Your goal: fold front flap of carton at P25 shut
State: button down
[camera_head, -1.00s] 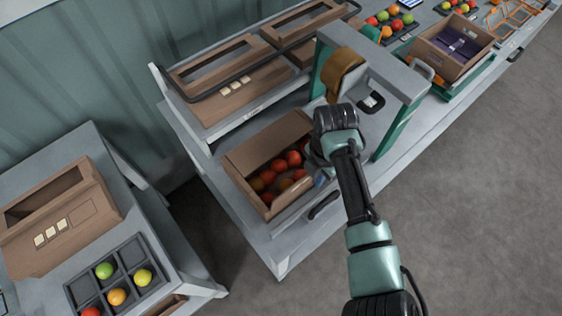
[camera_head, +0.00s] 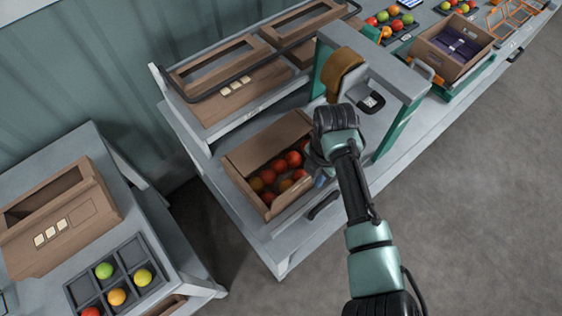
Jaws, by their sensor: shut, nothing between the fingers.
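An open brown carton (camera_head: 239,181) full of red and orange tomatoes (camera_head: 268,176) sits on the bench. The front side is partly covered by my arm, and I cannot make out the front flap clearly. My gripper (camera_head: 317,181) is at the carton's right front corner, low beside the tomatoes. It is mostly hidden behind my wrist and looks shut and empty. I cannot tell whether it touches the carton.
A grey and green frame (camera_head: 395,75) with a brown tape roll (camera_head: 343,70) stands just right of the carton. A shelf with flat cartons (camera_head: 235,90) rises behind. A side table (camera_head: 110,195) is at left. Open floor (camera_head: 470,210) lies at right.

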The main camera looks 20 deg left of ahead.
aim_at(294, 174)
dwell(0.4)
jog(key=shift+w+a+r+b, duration=0.1)
jog(key=shift+w+a+b, duration=0.2)
jog(key=shift+a, duration=0.25)
jog(key=shift+w+a+r+b, duration=0.1)
jog(key=shift+w+a+b, duration=0.05)
jog(key=shift+w+a, duration=0.3)
jog(key=shift+w+a+f+b, duration=0.35)
jog(key=shift+w+a+b, duration=0.25)
jog(key=shift+a+b, duration=0.3)
jog(key=shift+w+a+f+b, duration=0.35)
jog(key=shift+w+a+b, duration=0.2)
jog(key=shift+a+b, duration=0.3)
jog(key=shift+w+a+f+b, duration=0.25)
jog(key=shift+f+b, duration=0.3)
jog(key=shift+b, duration=0.15)
jog(key=shift+w+a+f+b, duration=0.25)
jog(key=shift+f+b, duration=0.25)
jog(key=shift+b, duration=0.2)
jog(key=shift+r, duration=0.1)
jog(key=shift+r, duration=0.1)
notch_tip(294, 174, up, 8)
jog(key=p, duration=0.7)
